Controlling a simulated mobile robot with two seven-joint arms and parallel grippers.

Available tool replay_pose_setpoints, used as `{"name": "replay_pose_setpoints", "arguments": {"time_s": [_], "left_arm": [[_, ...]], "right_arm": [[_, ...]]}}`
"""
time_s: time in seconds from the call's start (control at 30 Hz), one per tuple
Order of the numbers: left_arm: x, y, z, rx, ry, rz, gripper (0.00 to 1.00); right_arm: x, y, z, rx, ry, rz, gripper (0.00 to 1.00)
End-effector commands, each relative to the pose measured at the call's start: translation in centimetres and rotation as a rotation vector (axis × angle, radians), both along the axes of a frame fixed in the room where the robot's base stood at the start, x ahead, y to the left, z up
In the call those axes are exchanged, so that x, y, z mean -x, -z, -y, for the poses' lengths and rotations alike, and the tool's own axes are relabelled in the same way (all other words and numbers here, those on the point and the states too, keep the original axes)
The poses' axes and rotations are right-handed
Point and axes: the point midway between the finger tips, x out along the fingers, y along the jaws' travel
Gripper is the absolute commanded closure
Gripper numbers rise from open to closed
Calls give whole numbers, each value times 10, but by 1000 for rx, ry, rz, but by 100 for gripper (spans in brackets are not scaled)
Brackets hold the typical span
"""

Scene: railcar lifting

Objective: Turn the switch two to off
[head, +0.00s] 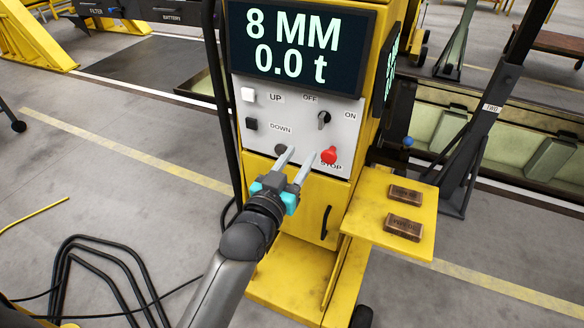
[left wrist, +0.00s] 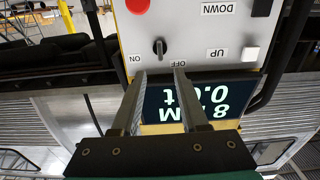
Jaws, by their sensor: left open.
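The rotary switch (head: 323,119) is a small black knob on the white control panel (head: 338,140), between the OFF and ON labels. It also shows in the left wrist view (left wrist: 159,46), where the panel appears upside down. I cannot surely tell which label it points to. No number shows on the switch. My left gripper (head: 301,153) is open and empty, with its two grey fingers pointing at the panel below the knob. In the left wrist view the knob lies just beyond the gap between the fingertips (left wrist: 160,68). My right gripper is out of view.
A red STOP button (head: 329,155) sits close right of the fingers. White UP (head: 248,94) and black DOWN (head: 251,124) buttons are at left. The display (head: 300,45) above reads 8 MM, 0.0 t. A yellow shelf (head: 375,228) with two small blocks juts out at right.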

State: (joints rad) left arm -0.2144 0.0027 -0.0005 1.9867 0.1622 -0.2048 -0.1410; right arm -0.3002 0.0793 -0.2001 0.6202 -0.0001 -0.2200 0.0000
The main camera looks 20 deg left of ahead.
Motion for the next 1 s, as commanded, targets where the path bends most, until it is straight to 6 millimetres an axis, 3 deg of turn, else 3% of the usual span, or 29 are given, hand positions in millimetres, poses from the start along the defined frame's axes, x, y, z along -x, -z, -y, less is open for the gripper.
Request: {"name": "replay_pose_setpoints", "arguments": {"time_s": [0.1,0.3,0.83,0.93,1.0], "left_arm": [[15,1,0,-1,0,-2,56],[27,0,-1,0,1,0,56],[29,0,-1,1,0,0,56],[28,13,0,0,3,-21,56],[28,39,2,-1,8,-62,56]], "right_arm": [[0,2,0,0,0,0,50],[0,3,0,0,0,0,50],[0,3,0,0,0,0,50],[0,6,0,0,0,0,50],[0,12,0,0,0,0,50]]}}
